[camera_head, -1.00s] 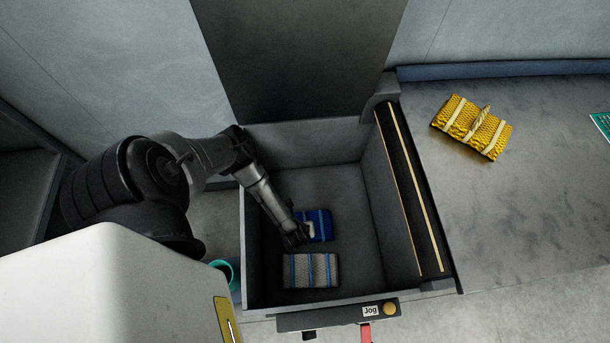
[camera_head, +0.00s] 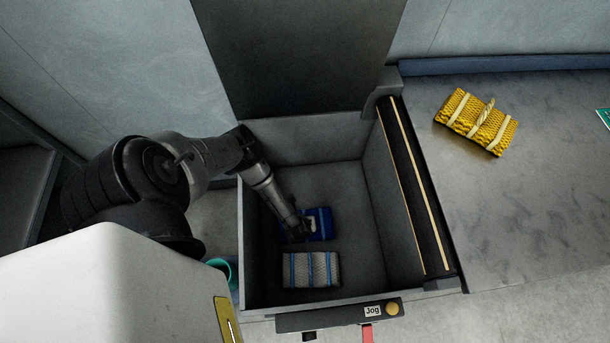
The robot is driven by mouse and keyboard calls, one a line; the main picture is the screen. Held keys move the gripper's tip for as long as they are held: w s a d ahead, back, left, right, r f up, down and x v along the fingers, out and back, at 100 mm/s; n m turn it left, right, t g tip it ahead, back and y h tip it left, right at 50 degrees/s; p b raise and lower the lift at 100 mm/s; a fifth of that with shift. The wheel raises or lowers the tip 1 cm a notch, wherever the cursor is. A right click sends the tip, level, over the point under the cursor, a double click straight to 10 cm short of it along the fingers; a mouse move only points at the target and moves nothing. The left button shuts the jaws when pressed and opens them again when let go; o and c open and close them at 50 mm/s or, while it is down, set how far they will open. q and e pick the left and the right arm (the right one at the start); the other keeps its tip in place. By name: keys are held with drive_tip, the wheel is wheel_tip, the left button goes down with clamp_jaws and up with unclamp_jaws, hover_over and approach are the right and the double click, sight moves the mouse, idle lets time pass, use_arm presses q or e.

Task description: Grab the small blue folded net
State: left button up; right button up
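The small blue folded net (camera_head: 321,222) lies on the floor of a dark grey open bin, with a pale strap or handle on its left part. My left gripper (camera_head: 303,234) reaches down into the bin from the left and is at the net's left side, overlapping it in the view. The fingers are dark and small here, so I cannot tell whether they are open or closed on the net. My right gripper is not in view.
A grey folded net with blue bands (camera_head: 312,270) lies just in front of the blue one. The bin (camera_head: 262,294) has walls all round. A yellow folded net (camera_head: 477,122) lies on the grey counter (camera_head: 500,215) at right. A teal container (camera_head: 222,268) stands left of the bin.

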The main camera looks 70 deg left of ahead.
use_arm(q)
clamp_jaws()
idle(1.0)
